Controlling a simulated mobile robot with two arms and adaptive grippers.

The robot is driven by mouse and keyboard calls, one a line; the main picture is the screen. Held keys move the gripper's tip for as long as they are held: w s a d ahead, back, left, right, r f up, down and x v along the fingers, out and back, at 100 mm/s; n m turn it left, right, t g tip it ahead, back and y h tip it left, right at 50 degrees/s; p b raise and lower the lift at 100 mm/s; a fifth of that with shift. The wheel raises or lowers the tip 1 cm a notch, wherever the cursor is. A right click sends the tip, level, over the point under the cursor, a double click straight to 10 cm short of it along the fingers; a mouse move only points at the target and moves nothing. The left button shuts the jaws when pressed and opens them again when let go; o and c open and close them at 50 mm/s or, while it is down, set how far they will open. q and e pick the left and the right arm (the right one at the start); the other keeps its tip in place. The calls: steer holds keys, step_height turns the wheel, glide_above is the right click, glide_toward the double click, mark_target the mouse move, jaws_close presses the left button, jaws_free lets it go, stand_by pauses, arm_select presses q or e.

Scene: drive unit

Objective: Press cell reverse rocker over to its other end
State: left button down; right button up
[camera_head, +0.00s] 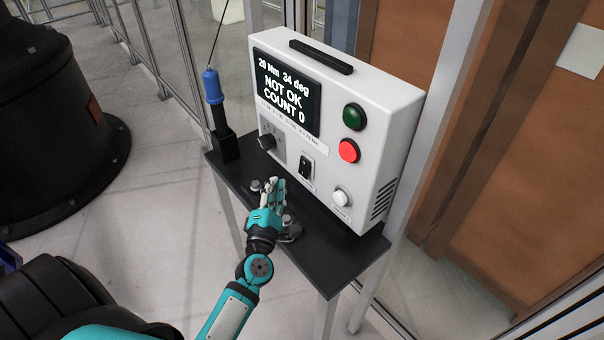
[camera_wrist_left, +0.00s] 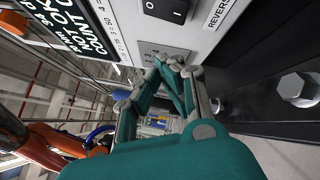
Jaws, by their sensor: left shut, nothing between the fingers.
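The reverse rocker (camera_head: 306,167) is a small black switch on the front of the white control box (camera_head: 383,140). In the left wrist view the rocker (camera_wrist_left: 165,9) is cut off by the top edge and shows O and I marks, beside a label reading REVERSE. I cannot tell which end is pressed in. My left gripper (camera_head: 275,184) is shut and empty, in front of the box, just left of and below the rocker and apart from it. In the left wrist view its fingertips (camera_wrist_left: 182,70) are together below the rocker. My right gripper is not in view.
The box stands on a black shelf (camera_head: 335,250) with bolts (camera_wrist_left: 298,88). Its screen (camera_head: 287,92) reads NOT OK, COUNT 0. Nearby are a black knob (camera_head: 267,142), green (camera_head: 354,116), red (camera_head: 349,151) and white (camera_head: 341,197) buttons, and a blue-handled tool (camera_head: 212,87).

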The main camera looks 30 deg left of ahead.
arm_select(q)
steer(key=shift+w+d+f, duration=0.1)
steer(key=shift+w+d, duration=0.15)
steer(key=shift+w, duration=0.4)
steer(key=shift+w+d+f, duration=0.15)
steer(key=shift+w+d, duration=0.15)
steer(key=shift+w, duration=0.3)
steer(key=shift+w+d+f, duration=0.1)
steer(key=shift+w+d, duration=0.15)
steer(key=shift+w, duration=0.4)
steer(key=shift+w+d+b, duration=0.15)
steer(key=shift+w+b, duration=0.15)
steer(key=shift+w, duration=0.05)
steer(key=shift+w+d+f, duration=0.1)
steer(key=shift+w+d, duration=0.05)
steer(key=shift+w, duration=0.2)
stand_by(0.7)
steer(key=shift+s+a, duration=0.35)
steer(key=shift+s, duration=0.45)
steer(key=s, duration=0.1)
steer(key=s+a, duration=0.1)
steer(key=s, duration=0.1)
steer(key=s+a+r+p, duration=0.1)
steer(key=shift+s, duration=0.3)
